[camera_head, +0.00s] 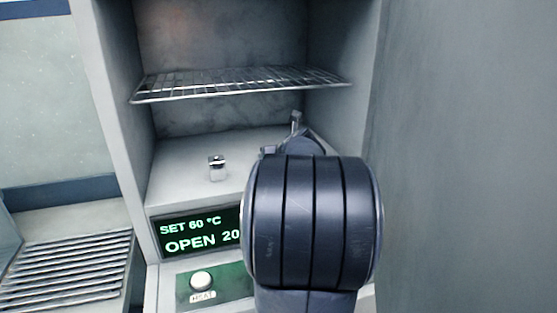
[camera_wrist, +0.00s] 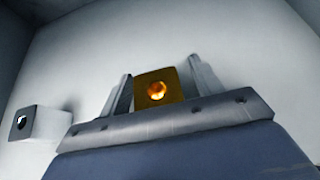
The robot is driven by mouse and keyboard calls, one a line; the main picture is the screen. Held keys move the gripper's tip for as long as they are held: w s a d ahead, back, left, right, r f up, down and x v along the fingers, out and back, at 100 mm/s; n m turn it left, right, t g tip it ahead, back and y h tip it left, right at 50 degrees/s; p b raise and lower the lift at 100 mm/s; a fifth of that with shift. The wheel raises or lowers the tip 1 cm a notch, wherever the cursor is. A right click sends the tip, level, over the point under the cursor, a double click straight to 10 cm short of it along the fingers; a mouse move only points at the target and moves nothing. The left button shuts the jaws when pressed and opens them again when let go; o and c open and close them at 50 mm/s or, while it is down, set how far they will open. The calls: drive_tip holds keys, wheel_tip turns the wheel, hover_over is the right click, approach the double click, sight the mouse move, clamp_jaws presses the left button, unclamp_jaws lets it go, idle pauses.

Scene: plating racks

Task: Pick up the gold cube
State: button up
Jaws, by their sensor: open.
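The gold cube (camera_wrist: 157,90) shows in the wrist view, with a round, shiny spot on its facing side. It stands between the two open fingers of my gripper (camera_wrist: 160,68), and its lower part is hidden by the gripper's front edge. In the head view my gripper (camera_head: 282,136) reaches into the open cabinet, and the gold cube is hidden behind my arm.
A silver cube (camera_head: 217,168) stands on the cabinet floor to the left of my gripper; it also shows in the wrist view (camera_wrist: 40,123). A wire rack (camera_head: 240,84) spans the cabinet above. Cabinet walls close both sides. A lit display (camera_head: 195,235) and button (camera_head: 201,280) are below.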

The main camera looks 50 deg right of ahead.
drive_tip(key=shift+c, duration=0.2)
drive_tip(key=shift+r, duration=0.1)
clamp_jaws()
